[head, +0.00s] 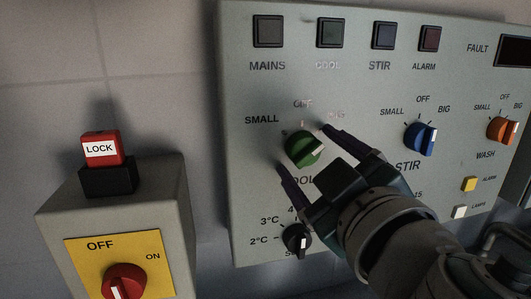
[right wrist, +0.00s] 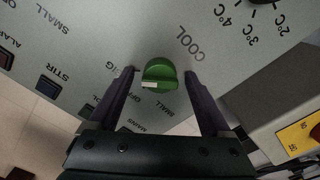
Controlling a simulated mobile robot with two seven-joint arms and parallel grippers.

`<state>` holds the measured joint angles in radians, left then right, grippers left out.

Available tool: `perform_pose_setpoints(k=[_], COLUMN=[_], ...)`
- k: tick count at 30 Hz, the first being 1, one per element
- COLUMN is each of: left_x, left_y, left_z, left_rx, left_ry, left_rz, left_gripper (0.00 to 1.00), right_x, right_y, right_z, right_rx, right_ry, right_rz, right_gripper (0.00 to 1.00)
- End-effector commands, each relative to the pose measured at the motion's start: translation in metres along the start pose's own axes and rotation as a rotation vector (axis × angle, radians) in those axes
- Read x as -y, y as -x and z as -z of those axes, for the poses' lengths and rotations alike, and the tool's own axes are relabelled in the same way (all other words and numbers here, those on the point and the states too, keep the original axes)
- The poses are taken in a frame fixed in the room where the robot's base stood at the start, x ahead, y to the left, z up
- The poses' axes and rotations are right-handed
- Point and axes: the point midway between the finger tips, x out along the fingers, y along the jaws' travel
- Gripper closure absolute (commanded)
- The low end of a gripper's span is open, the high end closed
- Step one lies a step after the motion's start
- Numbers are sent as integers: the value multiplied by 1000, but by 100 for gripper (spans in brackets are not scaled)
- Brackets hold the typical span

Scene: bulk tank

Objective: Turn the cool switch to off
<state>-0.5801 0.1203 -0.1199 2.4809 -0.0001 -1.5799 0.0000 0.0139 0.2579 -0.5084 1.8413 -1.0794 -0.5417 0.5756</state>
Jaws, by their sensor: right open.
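The green cool switch (head: 304,149) is a round knob with a raised bar and a white mark on the control panel. In the head view the white mark is on its right side, the BIG side; its exact setting is hard to read. My right gripper (head: 305,148) is open, with one finger above right of the knob and one below left. In the right wrist view the green knob (right wrist: 160,72) lies between the spread fingertips of the right gripper (right wrist: 159,73), with gaps on both sides. My left gripper is out of view.
A blue stir switch (head: 420,138) and an orange wash switch (head: 501,130) are to the right. A black temperature knob (head: 296,240) is just below the gripper. A grey box (head: 180,215) with a red rotary switch (head: 124,282) and a red LOCK block (head: 102,148) stands left.

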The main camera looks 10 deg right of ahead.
Motion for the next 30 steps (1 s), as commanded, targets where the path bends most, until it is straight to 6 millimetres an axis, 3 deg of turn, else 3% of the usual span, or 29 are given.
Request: perform_pose_setpoints(k=[3, 24, 30], left_x=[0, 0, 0], left_y=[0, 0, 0], left_z=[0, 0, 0], left_rx=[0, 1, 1], left_ry=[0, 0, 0], left_rz=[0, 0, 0], left_gripper=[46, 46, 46], right_x=[0, 0, 0], right_y=[0, 0, 0], right_z=[0, 0, 0], right_rx=[0, 0, 0], right_ry=[0, 0, 6], right_rz=[0, 0, 0], right_gripper=[19, 98, 100])
